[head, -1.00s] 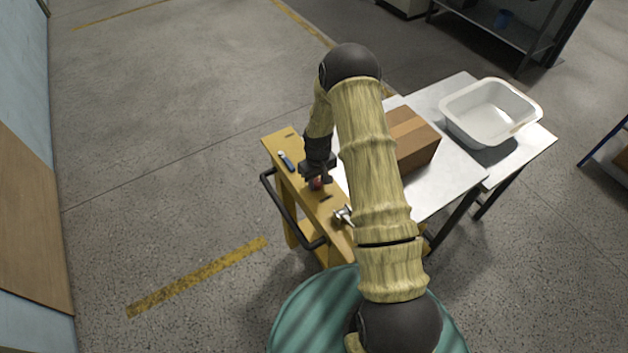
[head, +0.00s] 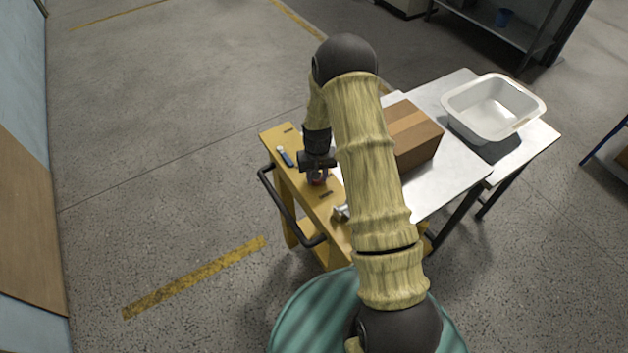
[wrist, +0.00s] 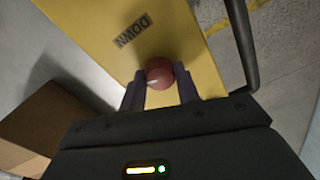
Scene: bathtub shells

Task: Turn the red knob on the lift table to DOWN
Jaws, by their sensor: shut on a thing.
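The red knob (wrist: 159,73) sits on the yellow top of the lift table (wrist: 118,22) in the wrist view. My gripper (wrist: 160,92) has one finger on each side of the knob and is shut on it. The printed word DOWN (wrist: 133,30) lies on the yellow panel just beyond the knob. In the head view my gripper (head: 317,172) is above the yellow panel (head: 328,208) and hides most of the knob. Which way the knob points cannot be told.
A blue-handled tool (head: 285,156) and a metal object (head: 341,212) lie on the yellow panel. A black handle bar (head: 287,217) runs along its left side. A cardboard box (head: 418,140) and a white basin (head: 492,107) stand on the grey tabletop to the right.

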